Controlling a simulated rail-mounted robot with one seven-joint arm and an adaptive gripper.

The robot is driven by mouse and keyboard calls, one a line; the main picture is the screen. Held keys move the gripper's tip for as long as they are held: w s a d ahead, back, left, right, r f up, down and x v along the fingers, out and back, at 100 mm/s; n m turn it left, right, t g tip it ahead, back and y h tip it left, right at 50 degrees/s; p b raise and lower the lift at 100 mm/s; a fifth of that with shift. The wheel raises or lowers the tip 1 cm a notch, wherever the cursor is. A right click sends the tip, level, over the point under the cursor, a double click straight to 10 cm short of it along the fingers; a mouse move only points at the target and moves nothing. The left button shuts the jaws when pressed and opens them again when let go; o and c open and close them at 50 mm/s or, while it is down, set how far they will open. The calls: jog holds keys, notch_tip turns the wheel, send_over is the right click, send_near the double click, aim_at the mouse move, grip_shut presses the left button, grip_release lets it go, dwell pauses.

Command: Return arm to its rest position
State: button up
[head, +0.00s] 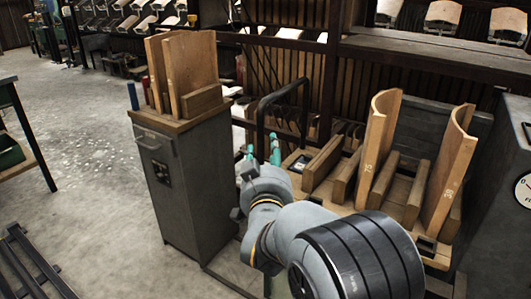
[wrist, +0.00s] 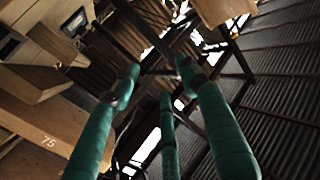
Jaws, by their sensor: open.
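My gripper (head: 262,152) shows small in the middle of the head view, its teal fingers pointing away from me. It is between the grey cabinet and the wooden bench, in front of a black bent-tube frame (head: 286,88). In the wrist view my gripper (wrist: 160,80) has its three teal fingers spread, with nothing between them. My grey arm covers part of the bench's front in the head view.
The grey cabinet (head: 185,190) on the left carries upright wooden boards (head: 190,70). The wooden bench (head: 345,203) on the right holds tall curved boards (head: 378,135) and lower blocks. Dark racks (head: 430,55) stand behind. Concrete floor (head: 95,130) is open at left.

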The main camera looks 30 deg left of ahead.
aim_at(263, 130)
dwell(0.4)
jog(key=x, duration=1.2)
jog(key=shift+s+a, duration=0.1)
jog(key=shift+a, duration=0.1)
